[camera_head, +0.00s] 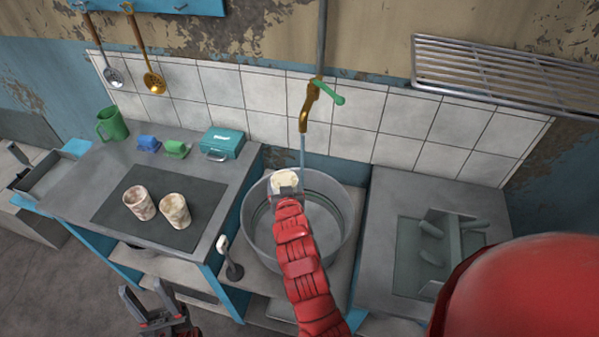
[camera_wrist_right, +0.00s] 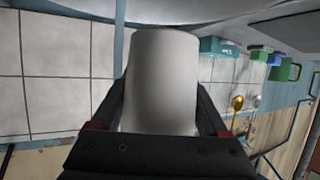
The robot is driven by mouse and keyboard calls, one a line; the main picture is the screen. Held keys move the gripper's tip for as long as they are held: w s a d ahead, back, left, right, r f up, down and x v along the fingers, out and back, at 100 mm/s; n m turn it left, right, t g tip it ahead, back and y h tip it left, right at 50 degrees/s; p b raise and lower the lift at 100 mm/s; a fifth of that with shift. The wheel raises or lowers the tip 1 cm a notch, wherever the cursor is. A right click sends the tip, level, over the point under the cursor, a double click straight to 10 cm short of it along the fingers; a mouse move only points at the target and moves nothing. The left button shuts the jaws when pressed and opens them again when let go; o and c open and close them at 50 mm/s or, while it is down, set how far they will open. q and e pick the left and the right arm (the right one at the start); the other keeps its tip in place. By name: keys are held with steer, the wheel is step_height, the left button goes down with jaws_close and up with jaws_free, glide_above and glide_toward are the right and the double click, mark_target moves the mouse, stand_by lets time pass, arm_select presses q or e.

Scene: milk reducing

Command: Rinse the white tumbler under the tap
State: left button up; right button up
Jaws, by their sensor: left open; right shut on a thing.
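The white tumbler (camera_head: 285,180) is over the large grey metal basin (camera_head: 349,222), under the brass tap (camera_head: 307,105) with its green handle. My right gripper (camera_head: 287,192) is shut on the tumbler. In the right wrist view the tumbler (camera_wrist_right: 160,80) fills the space between the fingers of the gripper (camera_wrist_right: 160,125); its inside is hidden there. My left gripper (camera_head: 152,306) is open and empty, low at the left, in front of the counter.
Two stained cups (camera_head: 157,206) stand on a dark mat (camera_head: 183,237) on the left counter. Behind them are a green mug (camera_head: 112,124), small blue and green items and a teal box (camera_head: 222,143). A dish rack (camera_head: 440,240) sits on the right counter. A metal shelf (camera_head: 500,75) hangs above.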

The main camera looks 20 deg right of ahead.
steer(key=s+a+r, duration=0.2)
steer(key=a+r, duration=0.2)
steer(key=shift+s, duration=0.35)
